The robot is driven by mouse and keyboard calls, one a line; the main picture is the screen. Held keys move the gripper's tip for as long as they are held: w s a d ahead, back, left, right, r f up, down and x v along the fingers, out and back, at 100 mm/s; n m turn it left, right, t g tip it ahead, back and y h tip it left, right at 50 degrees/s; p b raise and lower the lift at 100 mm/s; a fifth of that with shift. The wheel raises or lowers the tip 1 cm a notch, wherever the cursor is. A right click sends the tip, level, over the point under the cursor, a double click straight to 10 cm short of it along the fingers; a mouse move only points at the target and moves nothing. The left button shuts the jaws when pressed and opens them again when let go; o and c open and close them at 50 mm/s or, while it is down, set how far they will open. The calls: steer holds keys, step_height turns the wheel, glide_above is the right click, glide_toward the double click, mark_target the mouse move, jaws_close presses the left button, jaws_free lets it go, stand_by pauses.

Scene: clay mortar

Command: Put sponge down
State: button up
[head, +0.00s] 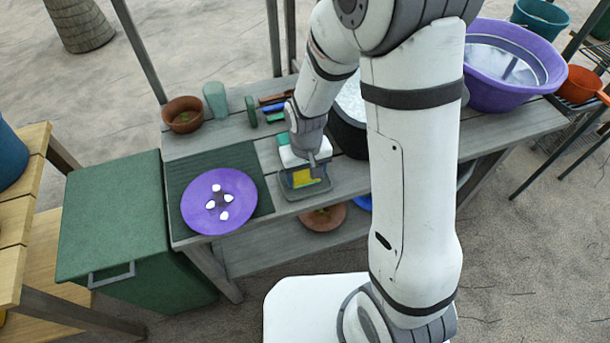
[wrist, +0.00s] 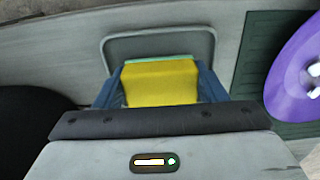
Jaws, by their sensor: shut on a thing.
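A yellow sponge (head: 306,177) with a green face is in my gripper (head: 305,178), over a small grey tray (head: 318,188) on the grey wooden table. In the wrist view the sponge (wrist: 160,85) sits between the two blue fingers of my gripper (wrist: 160,88), which are shut on its sides. The tray's far rim (wrist: 158,33) shows beyond it. I cannot tell whether the sponge touches the tray floor, as its underside is hidden.
A purple plate (head: 245,188) with several white pieces lies on a dark green mat (head: 261,190) left of the tray. A dark pot (head: 347,137) stands close on the right. Behind are a brown bowl (head: 183,114), a green cup (head: 215,98) and a purple basin (head: 535,90).

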mark_target(306, 173)
steer(key=shift+f, duration=0.4)
steer(key=shift+f, duration=0.1)
steer(key=shift+s+f+b, duration=0.1)
steer(key=shift+f+b, duration=0.2)
steer(key=shift+b, duration=0.05)
steer(key=o, duration=0.7)
steer(key=shift+r, duration=0.1)
steer(key=shift+o, duration=0.2)
steer(key=shift+r+p, duration=0.35)
steer(key=shift+p, duration=0.15)
step_height(306, 173, up, 12)
steer(key=p, duration=0.1)
steer(key=s+d+r+m+t, duration=0.2)
steer(key=s+d+r+m, duration=0.1)
steer(key=s+d+r, duration=0.7)
steer(key=shift+s+d+r, duration=0.15)
steer(key=shift+s+d, duration=0.4)
steer(key=shift+d, duration=0.45)
